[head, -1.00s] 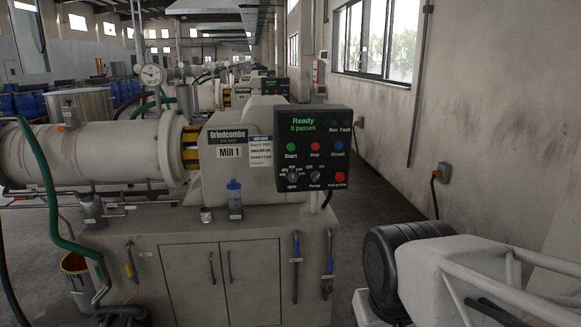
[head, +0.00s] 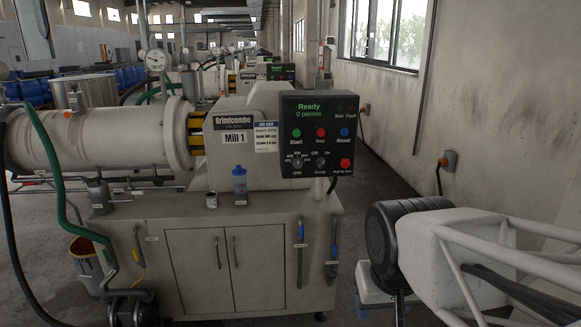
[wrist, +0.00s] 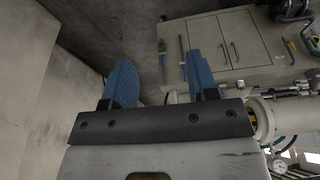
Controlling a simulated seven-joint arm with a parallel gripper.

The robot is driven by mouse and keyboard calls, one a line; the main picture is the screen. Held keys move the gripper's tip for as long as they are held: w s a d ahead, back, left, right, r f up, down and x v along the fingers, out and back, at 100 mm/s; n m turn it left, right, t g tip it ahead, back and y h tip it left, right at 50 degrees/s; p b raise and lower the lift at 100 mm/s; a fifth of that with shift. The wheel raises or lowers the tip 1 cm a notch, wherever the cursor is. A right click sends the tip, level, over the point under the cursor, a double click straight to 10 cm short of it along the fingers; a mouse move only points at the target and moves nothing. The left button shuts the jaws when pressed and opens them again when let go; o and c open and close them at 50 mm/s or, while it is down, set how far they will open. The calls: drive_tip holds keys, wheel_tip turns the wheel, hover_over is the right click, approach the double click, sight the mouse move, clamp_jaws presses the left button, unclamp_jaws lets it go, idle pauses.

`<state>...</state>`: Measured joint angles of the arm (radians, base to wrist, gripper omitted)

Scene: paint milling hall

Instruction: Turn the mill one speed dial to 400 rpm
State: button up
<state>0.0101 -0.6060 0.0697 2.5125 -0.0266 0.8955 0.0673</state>
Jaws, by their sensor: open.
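The mill one control panel (head: 318,135) is a dark box at the right end of the mill, with a green screen reading "Ready, 0 passes". Its speed dial (head: 297,163) is the knob at the lower left of the panel; its exact setting is too small to read. A second smaller knob (head: 320,162) sits to its right. My gripper shows in the wrist view (wrist: 165,82) with two blue fingers wide apart and nothing between them. It is away from the panel, which is not visible in the wrist view.
The mill cabinet (head: 225,270) stands below the panel, with tools (head: 332,250) hanging on its right part. The wall (head: 480,120) runs along the right.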

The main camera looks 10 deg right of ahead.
drive_tip(key=shift+o, duration=0.9)
drive_tip(key=w+d+r+m+t, duration=0.1)
drive_tip(key=w+m+t, duration=0.1)
drive_tip(key=w, duration=0.9)
drive_tip(key=w+d+r+m+t+h, duration=0.1)
drive_tip(key=w+r+m+t, duration=0.1)
drive_tip(key=w, duration=0.8)
drive_tip(key=shift+w+d+r, duration=0.2)
drive_tip(key=shift+w+r, duration=0.05)
drive_tip(key=shift+w, duration=0.15)
drive_tip(key=w+f+m+t+y, duration=0.2)
drive_tip(key=w+m+t, duration=0.15)
drive_tip(key=w, duration=1.55)
drive_tip(key=w+f+m+t+y, duration=0.2)
drive_tip(key=w+m+t, duration=0.15)
drive_tip(key=w, duration=1.55)
drive_tip(key=m+t+y, duration=0.2)
drive_tip(key=y, duration=0.2)
approach(299, 165)
drive_tip(key=shift+x, duration=0.75)
drive_tip(key=shift+w+f, duration=0.1)
drive_tip(key=shift+x, duration=3.8)
drive_tip(key=shift+c, duration=0.3)
